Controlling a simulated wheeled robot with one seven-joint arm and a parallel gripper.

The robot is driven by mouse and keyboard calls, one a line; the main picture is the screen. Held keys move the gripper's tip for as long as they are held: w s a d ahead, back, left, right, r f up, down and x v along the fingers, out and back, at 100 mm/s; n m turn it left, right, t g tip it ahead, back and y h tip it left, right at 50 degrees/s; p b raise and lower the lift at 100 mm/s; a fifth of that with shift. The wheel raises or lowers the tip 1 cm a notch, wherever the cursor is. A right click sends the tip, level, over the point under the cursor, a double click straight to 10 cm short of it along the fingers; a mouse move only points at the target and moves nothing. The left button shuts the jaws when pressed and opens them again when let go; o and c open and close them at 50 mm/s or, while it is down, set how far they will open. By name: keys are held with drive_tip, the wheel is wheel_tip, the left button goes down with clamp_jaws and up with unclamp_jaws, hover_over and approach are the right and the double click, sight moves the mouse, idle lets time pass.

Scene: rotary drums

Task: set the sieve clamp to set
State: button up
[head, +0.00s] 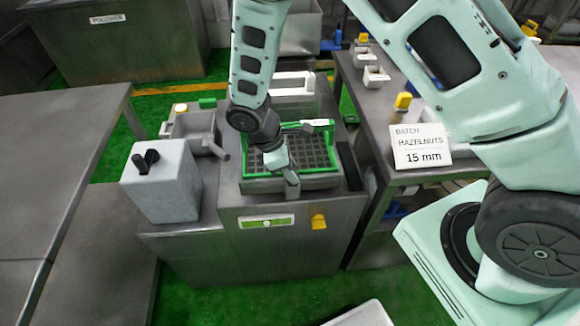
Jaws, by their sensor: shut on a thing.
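The sieve (325,150), a dark grid tray with a green frame, sits on top of the grey machine (290,245). My gripper (290,181) reaches down to the front edge of the sieve. It is shut on a small grey upright piece, which appears to be the sieve clamp (293,191). My fingers and wrist hide much of the clamp, and I cannot tell its setting. A green and white label (266,222) and a yellow knob (318,221) are on the machine's front face.
A grey box with a black knob (163,182) stands left of the sieve. A small grey bin (193,127) is behind it. A card reading "BATCH HAZELNUTS 15 mm" (420,146) stands on the right-hand table. A bare grey table (55,165) fills the left side. Green floor lies in front.

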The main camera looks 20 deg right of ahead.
drive_tip(key=shift+r, duration=0.1)
drive_tip(key=o, duration=1)
drive_tip(key=b+v, duration=0.2)
drive_tip(key=v, duration=1.5)
drive_tip(key=shift+w+a+r, duration=0.1)
drive_tip(key=shift+w+a, duration=0.05)
drive_tip(key=s+r+m+y, duration=0.1)
drive_tip(key=s+m, duration=0.1)
drive_tip(key=s, duration=0.5)
drive_tip(key=s+r+m+y, duration=0.1)
drive_tip(key=s+m+y, duration=0.1)
drive_tip(key=s, duration=0.5)
drive_tip(key=s+r+m+t+y, duration=0.1)
drive_tip(key=s+r+m, duration=0.1)
drive_tip(key=s, duration=0.6)
drive_tip(key=shift+d+m+y, duration=0.4)
